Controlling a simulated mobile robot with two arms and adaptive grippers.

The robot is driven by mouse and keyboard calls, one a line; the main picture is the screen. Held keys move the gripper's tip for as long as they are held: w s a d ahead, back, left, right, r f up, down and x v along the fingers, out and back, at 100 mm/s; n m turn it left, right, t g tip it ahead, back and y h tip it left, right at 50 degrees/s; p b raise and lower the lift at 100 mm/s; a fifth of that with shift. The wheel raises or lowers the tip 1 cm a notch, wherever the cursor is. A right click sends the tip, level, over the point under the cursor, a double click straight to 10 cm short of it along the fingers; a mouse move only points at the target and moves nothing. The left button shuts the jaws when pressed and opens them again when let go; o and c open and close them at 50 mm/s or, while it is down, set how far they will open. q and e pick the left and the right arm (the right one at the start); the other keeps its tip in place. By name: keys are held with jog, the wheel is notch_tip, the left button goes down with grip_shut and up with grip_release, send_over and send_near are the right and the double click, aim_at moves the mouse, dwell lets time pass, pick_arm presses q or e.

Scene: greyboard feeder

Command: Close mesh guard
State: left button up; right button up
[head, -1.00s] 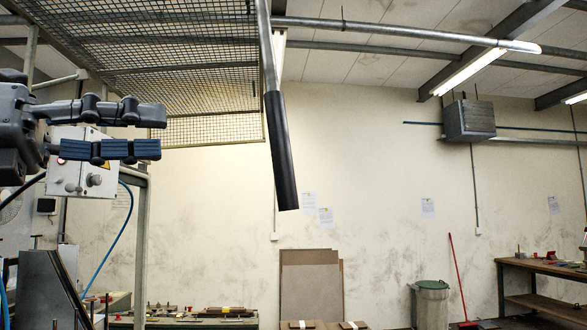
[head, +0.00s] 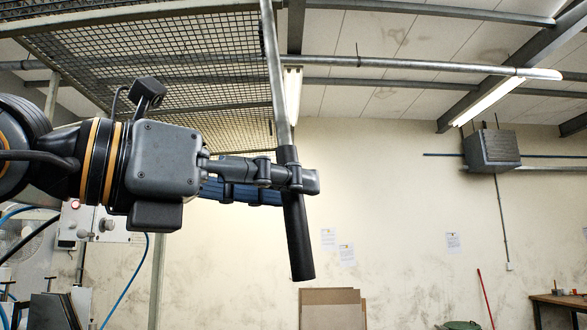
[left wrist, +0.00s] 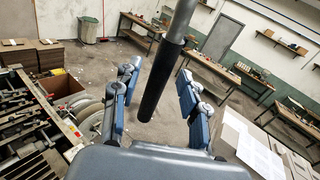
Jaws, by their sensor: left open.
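The mesh guard (head: 160,62) is a wire-grid panel in a pale metal frame, raised overhead at the upper left of the head view. A metal bar with a black grip handle (head: 299,245) hangs down from its right side, slightly tilted. My left gripper (head: 300,186) is at the upper part of this handle, with one finger crossing in front of it. In the left wrist view the black handle (left wrist: 160,82) runs between the two spread fingers of the left gripper (left wrist: 157,79), with gaps visible on both sides. My right gripper is not in view.
A grey control box (head: 100,222) is behind and below my left arm. A horizontal ceiling pipe (head: 420,62) runs right of the guard. Brown boards (head: 333,305) lean at the far wall.

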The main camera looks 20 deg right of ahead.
pick_arm(q)
jog(key=shift+x, duration=1.05)
grip_shut()
